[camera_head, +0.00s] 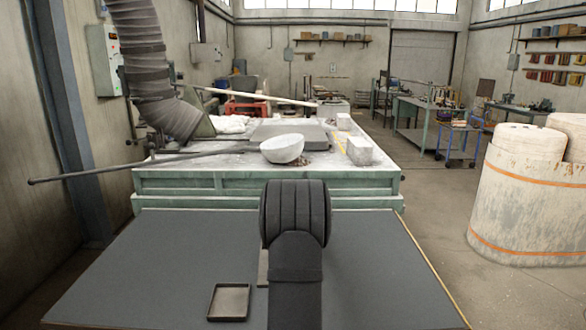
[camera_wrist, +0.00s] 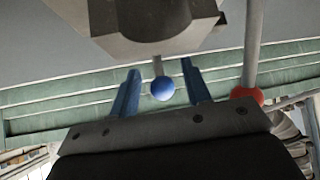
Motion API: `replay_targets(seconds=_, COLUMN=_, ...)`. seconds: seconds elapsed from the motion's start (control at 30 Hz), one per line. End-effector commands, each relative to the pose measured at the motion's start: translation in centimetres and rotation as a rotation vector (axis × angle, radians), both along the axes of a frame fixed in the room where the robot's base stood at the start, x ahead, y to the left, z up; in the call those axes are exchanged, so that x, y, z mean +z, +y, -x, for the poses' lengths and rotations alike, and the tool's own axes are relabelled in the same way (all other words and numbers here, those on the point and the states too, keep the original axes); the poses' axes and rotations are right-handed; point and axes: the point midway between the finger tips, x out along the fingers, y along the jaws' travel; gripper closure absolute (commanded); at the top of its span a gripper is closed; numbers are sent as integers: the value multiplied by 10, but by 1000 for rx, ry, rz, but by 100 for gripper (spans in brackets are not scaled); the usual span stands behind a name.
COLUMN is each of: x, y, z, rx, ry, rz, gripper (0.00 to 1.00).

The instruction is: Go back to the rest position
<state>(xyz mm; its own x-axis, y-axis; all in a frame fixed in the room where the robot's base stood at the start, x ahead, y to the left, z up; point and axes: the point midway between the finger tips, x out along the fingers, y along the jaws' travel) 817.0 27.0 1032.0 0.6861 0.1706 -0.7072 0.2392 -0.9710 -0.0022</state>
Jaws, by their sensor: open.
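In the wrist view my gripper (camera_wrist: 161,66) is open, with its two blue fingers apart. A blue ball (camera_wrist: 162,89) on a short grey stem shows between the fingers; I cannot tell its depth relative to them. The stem comes down from a grey faceted body (camera_wrist: 150,22) at the top edge. To the right, a red ball (camera_wrist: 247,96) sits at the end of a grey rod. In the head view my own dark arm fills the lower middle and hides my gripper.
A dark grey tabletop (camera_head: 130,265) spreads around my arm, mostly clear. A small square tray (camera_head: 228,318) lies left of the arm. Beyond stands a green bench (camera_head: 190,182) with a white bowl (camera_head: 282,149) and a pale block (camera_head: 358,150). A large pale container (camera_head: 515,195) stands right.

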Motion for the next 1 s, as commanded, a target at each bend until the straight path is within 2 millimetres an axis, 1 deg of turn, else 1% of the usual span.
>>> replay_targets(seconds=0.03, x=-7, y=2, z=-5, rx=1, ry=2, rz=0, gripper=56)
replay_targets(seconds=0.07, x=-10, y=2, z=-8, rx=1, ry=1, rz=0, gripper=56)
replay_targets(seconds=0.2, x=-8, y=1, z=5, rx=0, ry=-1, rz=0, gripper=56)
replay_targets(seconds=0.3, x=-8, y=1, z=9, rx=0, ry=-1, rz=-2, gripper=56)
replay_targets(seconds=0.6, x=-8, y=1, z=9, rx=1, ry=0, rz=-1, gripper=56)
replay_targets(seconds=0.77, x=-8, y=1, z=3, rx=1, ry=-1, rz=0, gripper=56)
replay_targets(seconds=0.87, x=-9, y=2, z=-6, rx=1, ry=-1, rz=1, gripper=56)
replay_targets(seconds=0.9, x=-5, y=1, z=-6, rx=-1, ry=-2, rz=0, gripper=56)
replay_targets(seconds=1.0, x=9, y=-2, z=7, rx=0, ry=-2, rz=1, gripper=56)
